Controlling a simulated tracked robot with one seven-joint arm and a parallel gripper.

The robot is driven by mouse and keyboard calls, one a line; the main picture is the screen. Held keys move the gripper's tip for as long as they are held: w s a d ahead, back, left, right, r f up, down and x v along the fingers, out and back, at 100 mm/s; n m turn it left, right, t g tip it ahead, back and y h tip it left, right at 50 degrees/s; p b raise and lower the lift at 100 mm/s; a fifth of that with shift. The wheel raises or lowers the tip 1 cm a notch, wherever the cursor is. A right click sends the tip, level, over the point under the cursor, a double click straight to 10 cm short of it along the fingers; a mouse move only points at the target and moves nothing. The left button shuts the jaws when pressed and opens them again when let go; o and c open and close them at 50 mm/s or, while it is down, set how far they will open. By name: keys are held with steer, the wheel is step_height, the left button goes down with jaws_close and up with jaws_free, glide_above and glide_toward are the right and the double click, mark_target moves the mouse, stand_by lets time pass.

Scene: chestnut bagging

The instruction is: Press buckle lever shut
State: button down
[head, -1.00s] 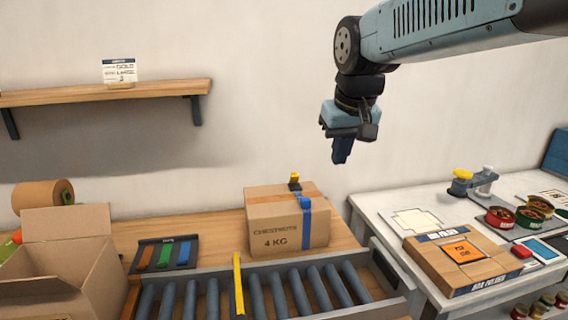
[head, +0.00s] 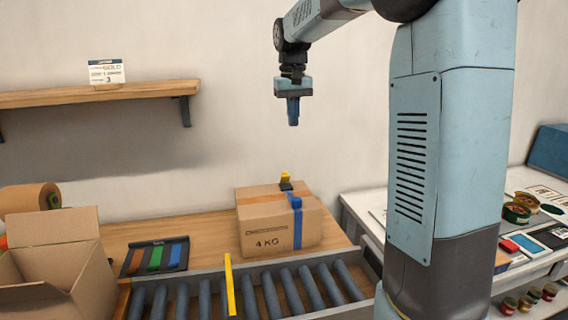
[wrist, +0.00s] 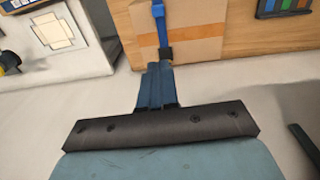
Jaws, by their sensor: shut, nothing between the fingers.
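The chestnut carton (head: 278,228) stands closed on the wooden bench, with a blue strap (head: 297,228) around it. A small black buckle (head: 286,186) with a yellow lever (head: 285,177) sticks up at the carton's top back edge. My gripper (head: 293,121) is shut and empty, pointing down, well above the carton and apart from the lever. In the wrist view, the fingers (wrist: 156,72) point toward the carton (wrist: 200,32) and its blue strap (wrist: 160,26). The dark buckle (wrist: 166,53) shows just past the fingertips, and they partly hide the lever.
A roller conveyor (head: 250,292) with a yellow bar (head: 229,286) lies in front of the carton. An open box (head: 62,265) and a rack of coloured strips (head: 156,256) are to the left. A wall shelf (head: 100,93) hangs at upper left. My arm hides part of the white table.

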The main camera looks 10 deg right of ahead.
steer(key=g, duration=0.2)
glide_above(285, 177)
steer(key=s, duration=0.1)
step_height(285, 177, down, 5)
steer(key=w+f+g, duration=0.1)
steer(key=w+f, duration=0.4)
steer(key=w, duration=0.1)
steer(key=shift+w+d+f, duration=0.15)
steer(key=shift+w+d, duration=0.05)
steer(key=shift+w, duration=0.1)
steer(key=shift+f, duration=0.1)
steer(key=x, duration=0.9)
steer(key=shift+s+a+f, duration=0.1)
steer(key=shift+a+f, duration=0.05)
steer(key=shift+f, duration=0.2)
